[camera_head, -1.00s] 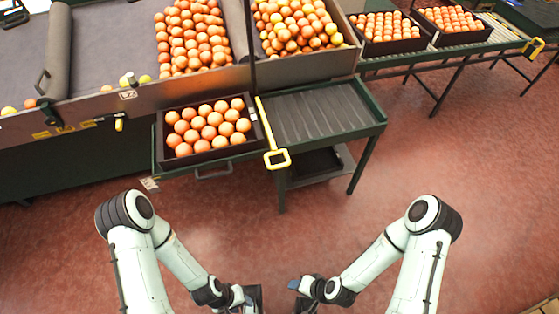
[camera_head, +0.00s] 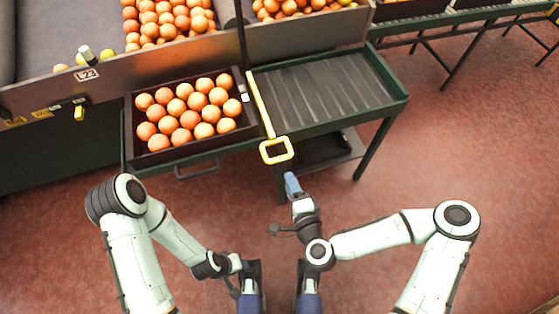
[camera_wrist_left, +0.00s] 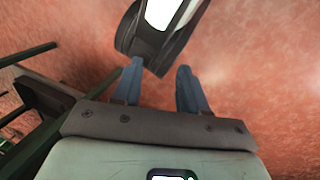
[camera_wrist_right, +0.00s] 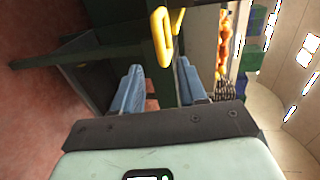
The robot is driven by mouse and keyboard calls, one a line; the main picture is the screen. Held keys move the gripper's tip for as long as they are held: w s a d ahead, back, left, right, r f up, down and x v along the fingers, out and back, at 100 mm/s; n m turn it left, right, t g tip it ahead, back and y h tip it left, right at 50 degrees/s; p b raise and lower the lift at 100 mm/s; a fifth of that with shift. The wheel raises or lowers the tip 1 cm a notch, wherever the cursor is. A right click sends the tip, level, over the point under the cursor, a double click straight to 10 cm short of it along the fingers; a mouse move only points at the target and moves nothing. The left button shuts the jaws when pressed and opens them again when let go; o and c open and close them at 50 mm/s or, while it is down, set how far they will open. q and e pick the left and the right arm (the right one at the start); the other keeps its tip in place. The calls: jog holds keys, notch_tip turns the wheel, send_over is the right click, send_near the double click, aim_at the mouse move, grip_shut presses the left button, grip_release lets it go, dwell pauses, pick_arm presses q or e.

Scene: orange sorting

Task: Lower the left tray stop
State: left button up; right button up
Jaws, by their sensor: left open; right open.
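The left tray stop is a yellow bar with a looped handle (camera_head: 277,150). The bar runs back along the seam between the orange-filled tray and the empty roller section, and the loop hangs at the front edge. My right gripper (camera_head: 292,184) is open just in front of and below the loop, apart from it. In the right wrist view the yellow loop (camera_wrist_right: 162,38) shows ahead of the two blue fingertips (camera_wrist_right: 158,68), with nothing between them. My left gripper (camera_wrist_left: 159,68) is open and empty, low over the red floor near my base.
A dark tray of oranges (camera_head: 134,126) sits left of the bar. The roller section (camera_head: 325,95) right of it is empty. Sorting bins with loose oranges stand behind. Another yellow handle (camera_head: 553,10) is at the far right. Open red floor lies in front.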

aim_at(279, 159)
pick_arm(q)
jog(key=shift+t, duration=0.5)
jog(key=w, duration=0.1)
jog(key=w+a+f, duration=0.1)
jog(key=w+f+b, duration=0.1)
jog(key=shift+w+a+f, duration=0.15)
jog(key=shift+a+f, duration=0.05)
jog(key=shift+a, duration=0.15)
pick_arm(e)
jog(key=x, duration=1.1)
grip_shut()
